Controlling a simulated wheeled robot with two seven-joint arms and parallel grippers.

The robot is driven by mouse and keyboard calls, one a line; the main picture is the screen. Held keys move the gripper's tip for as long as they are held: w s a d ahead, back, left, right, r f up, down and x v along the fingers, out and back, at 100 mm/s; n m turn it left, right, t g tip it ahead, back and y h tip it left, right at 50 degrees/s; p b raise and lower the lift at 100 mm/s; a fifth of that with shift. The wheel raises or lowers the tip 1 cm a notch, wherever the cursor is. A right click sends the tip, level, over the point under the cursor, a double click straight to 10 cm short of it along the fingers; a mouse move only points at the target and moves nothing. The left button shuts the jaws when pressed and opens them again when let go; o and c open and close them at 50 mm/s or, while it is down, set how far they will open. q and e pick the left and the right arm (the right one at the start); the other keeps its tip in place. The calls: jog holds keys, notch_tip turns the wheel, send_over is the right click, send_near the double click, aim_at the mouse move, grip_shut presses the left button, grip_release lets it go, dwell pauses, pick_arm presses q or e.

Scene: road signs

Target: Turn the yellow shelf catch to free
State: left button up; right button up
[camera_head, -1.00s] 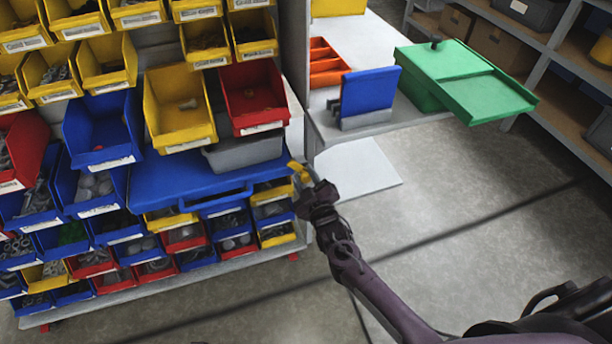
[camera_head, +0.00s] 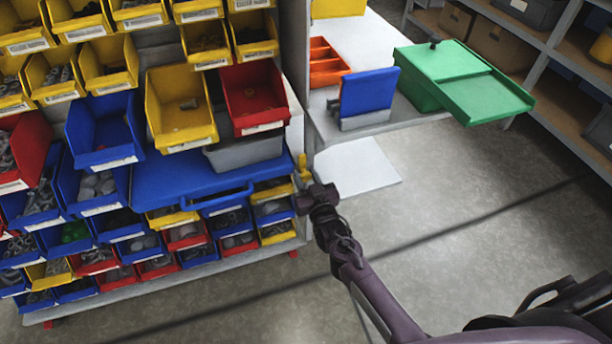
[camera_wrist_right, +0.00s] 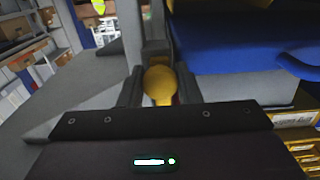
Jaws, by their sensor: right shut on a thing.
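The yellow shelf catch (camera_head: 303,168) sits at the right end of the blue shelf (camera_head: 176,180), by the grey upright of the bin rack. In the head view it points roughly upright, with its upper end showing above my gripper. My right gripper (camera_head: 306,187) is at the catch. In the right wrist view the rounded yellow knob of the catch (camera_wrist_right: 159,84) sits between the two dark fingers of my right gripper (camera_wrist_right: 158,92), which is shut on it. The blue shelf (camera_wrist_right: 245,45) lies just to the right there. My left gripper is not in view.
Yellow, blue and red bins (camera_head: 180,110) crowd the rack above and below the shelf. A side table (camera_head: 375,122) with a green box (camera_head: 455,75) and a blue holder (camera_head: 368,92) stands to the right. The floor (camera_head: 480,200) at right is clear.

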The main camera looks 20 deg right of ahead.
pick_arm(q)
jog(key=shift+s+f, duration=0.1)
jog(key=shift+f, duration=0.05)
pick_arm(e)
jog(key=shift+f, duration=0.1)
jog(key=o, duration=0.7)
jog(key=shift+o, duration=1.1)
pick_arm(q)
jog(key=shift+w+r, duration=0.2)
pick_arm(e)
jog(key=shift+s, duration=0.2)
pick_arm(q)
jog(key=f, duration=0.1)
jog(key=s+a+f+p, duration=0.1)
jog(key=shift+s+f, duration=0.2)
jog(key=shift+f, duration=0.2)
pick_arm(e)
jog(key=s, duration=0.7)
jog(key=shift+s, duration=0.2)
